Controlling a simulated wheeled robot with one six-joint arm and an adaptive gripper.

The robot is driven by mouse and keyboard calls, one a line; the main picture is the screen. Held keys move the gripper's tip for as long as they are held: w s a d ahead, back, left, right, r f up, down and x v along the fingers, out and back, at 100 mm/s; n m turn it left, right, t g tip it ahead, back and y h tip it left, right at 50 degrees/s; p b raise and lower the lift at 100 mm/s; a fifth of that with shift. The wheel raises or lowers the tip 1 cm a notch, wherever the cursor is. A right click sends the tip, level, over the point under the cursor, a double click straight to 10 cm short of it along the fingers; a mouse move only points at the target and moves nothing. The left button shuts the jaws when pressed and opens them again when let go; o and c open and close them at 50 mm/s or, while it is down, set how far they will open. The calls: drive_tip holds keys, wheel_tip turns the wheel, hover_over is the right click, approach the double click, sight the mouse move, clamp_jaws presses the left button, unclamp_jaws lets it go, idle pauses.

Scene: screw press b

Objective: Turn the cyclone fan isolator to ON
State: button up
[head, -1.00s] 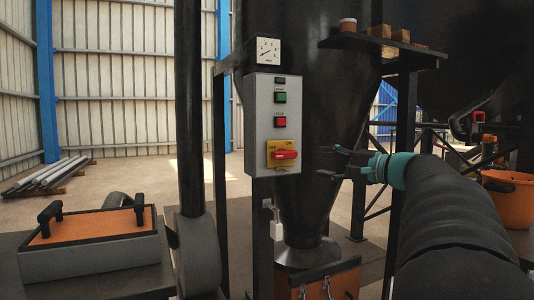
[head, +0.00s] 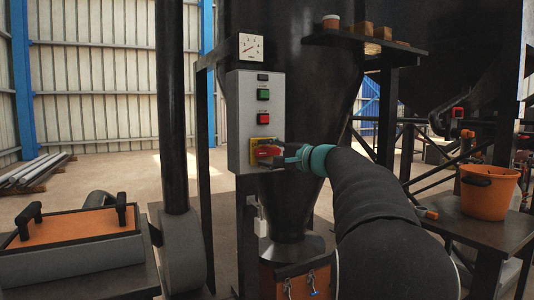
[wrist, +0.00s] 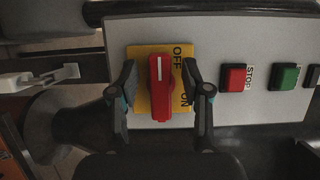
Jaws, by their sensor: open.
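The isolator is a red rotary handle (head: 267,151) on a yellow plate (head: 255,143) low on a grey control panel (head: 246,100). In the wrist view the red handle (wrist: 160,88) stands upright in the picture, its white mark at the top end, on the OFF side. OFF and ON are printed on the yellow plate (wrist: 143,52) to its right. My gripper (wrist: 160,80) is open, one finger on each side of the handle with visible gaps. In the head view my gripper (head: 276,155) reaches the handle from the right and partly covers it.
A red stop button (wrist: 236,78) and a green button (wrist: 285,77) sit on the same panel, above the isolator in the head view. A dial gauge (head: 251,47) is above the panel. A padlock-like grey box (head: 262,222) hangs below. An orange bucket (head: 487,191) stands right.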

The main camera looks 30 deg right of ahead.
clamp_jaws()
drive_tip(key=shift+m+b, duration=0.3)
drive_tip(key=m+t+b, duration=0.1)
drive_tip(key=m, duration=0.2)
drive_tip(key=shift+b, duration=0.4)
drive_tip(key=m+t+b, duration=0.1)
drive_tip(key=m, duration=0.2)
drive_tip(key=m+t+b, duration=0.1)
drive_tip(key=m, duration=0.2)
drive_tip(key=shift+d+r+t+h+b, duration=0.1)
drive_tip(key=shift+r+t+h+b, duration=0.1)
drive_tip(key=shift+t+h+b, duration=0.2)
drive_tip(key=m+h, duration=0.1)
drive_tip(key=m, duration=0.1)
drive_tip(key=m+t+h+b, duration=0.1)
drive_tip(key=m, duration=0.2)
drive_tip(key=m+h+b, duration=0.1)
drive_tip(key=m, duration=0.1)
drive_tip(key=shift+d+r+m+t, duration=0.15)
drive_tip(key=shift+d+m+t, duration=0.15)
drive_tip(key=shift+t, duration=0.1)
drive_tip(key=shift+w+d+m+h+b, duration=0.1)
drive_tip(key=shift+m+h+b, duration=0.35)
drive_tip(key=shift+m, duration=0.75)
drive_tip(key=shift+m+h+b, duration=0.1)
drive_tip(key=shift+m+h, duration=0.65)
drive_tip(key=shift+m, duration=0.45)
drive_tip(key=shift+m+h, duration=0.4)
